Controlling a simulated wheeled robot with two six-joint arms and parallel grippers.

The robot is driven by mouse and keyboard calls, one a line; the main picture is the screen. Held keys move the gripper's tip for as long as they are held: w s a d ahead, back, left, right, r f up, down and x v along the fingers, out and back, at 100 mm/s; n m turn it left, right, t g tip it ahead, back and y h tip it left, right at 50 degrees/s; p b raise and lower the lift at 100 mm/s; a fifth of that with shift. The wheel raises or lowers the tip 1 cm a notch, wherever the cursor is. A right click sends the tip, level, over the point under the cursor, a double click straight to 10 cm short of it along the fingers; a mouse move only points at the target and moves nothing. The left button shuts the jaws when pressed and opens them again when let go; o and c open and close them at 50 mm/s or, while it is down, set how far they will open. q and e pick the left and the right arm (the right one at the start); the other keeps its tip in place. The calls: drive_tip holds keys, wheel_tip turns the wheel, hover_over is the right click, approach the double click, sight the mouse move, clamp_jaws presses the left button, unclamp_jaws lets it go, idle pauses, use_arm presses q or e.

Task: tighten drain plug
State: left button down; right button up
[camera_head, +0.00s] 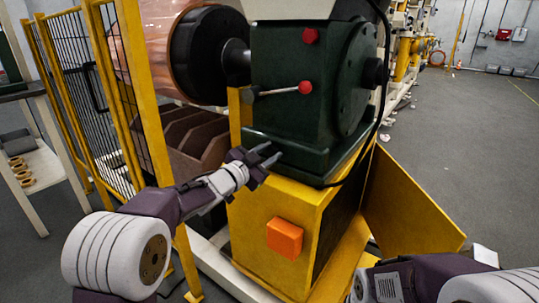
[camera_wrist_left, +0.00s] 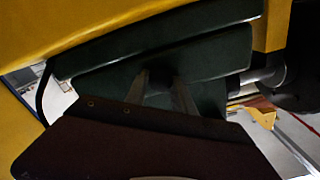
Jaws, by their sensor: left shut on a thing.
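The dark green gearbox (camera_head: 300,95) stands on a yellow base (camera_head: 285,205). My left gripper (camera_head: 268,158) reaches its lower front edge from the left, with the fingertips at the green housing. In the left wrist view the two fingers (camera_wrist_left: 162,90) converge on a small dark piece at the housing's lower part. This piece appears to be the drain plug, mostly hidden between the fingers and in shadow; its seating cannot be told. My left gripper is shut on it. My right arm shows at the lower right, but its gripper is out of the picture.
A red-knobbed lever (camera_head: 305,88) sticks out above my left gripper. An orange box (camera_head: 285,238) is on the base's front. A yellow mesh guard (camera_head: 110,100) stands left. A tilted yellow panel (camera_head: 405,205) stands right. Open grey floor lies beyond.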

use_arm(q)
drive_tip(key=m+b, duration=0.1)
drive_tip(key=m, duration=0.2)
drive_tip(key=m+b, duration=0.1)
drive_tip(key=m, duration=0.2)
drive_tip(key=shift+f+m, duration=0.2)
drive_tip(key=shift+m, duration=0.1)
drive_tip(key=m+b, duration=0.3)
drive_tip(key=m, duration=0.3)
drive_tip(key=shift+f+b, duration=0.15)
drive_tip(key=shift+b, duration=0.2)
drive_tip(key=m+b, duration=0.3)
drive_tip(key=m, duration=0.3)
drive_tip(key=shift+f+m, duration=0.1)
drive_tip(key=shift+m, duration=0.3)
drive_tip(key=m+b, duration=0.3)
drive_tip(key=m, duration=0.3)
drive_tip(key=m+b, duration=0.3)
drive_tip(key=m, duration=0.2)
drive_tip(key=shift+m, duration=0.3)
drive_tip(key=m+b, duration=0.1)
drive_tip(key=m, duration=0.2)
drive_tip(key=shift+w+a+m, duration=0.1)
drive_tip(key=shift+m, duration=0.2)
drive_tip(key=m, duration=1.3)
drive_tip(key=shift+r, duration=0.25)
drive_tip(key=shift+m, duration=0.3)
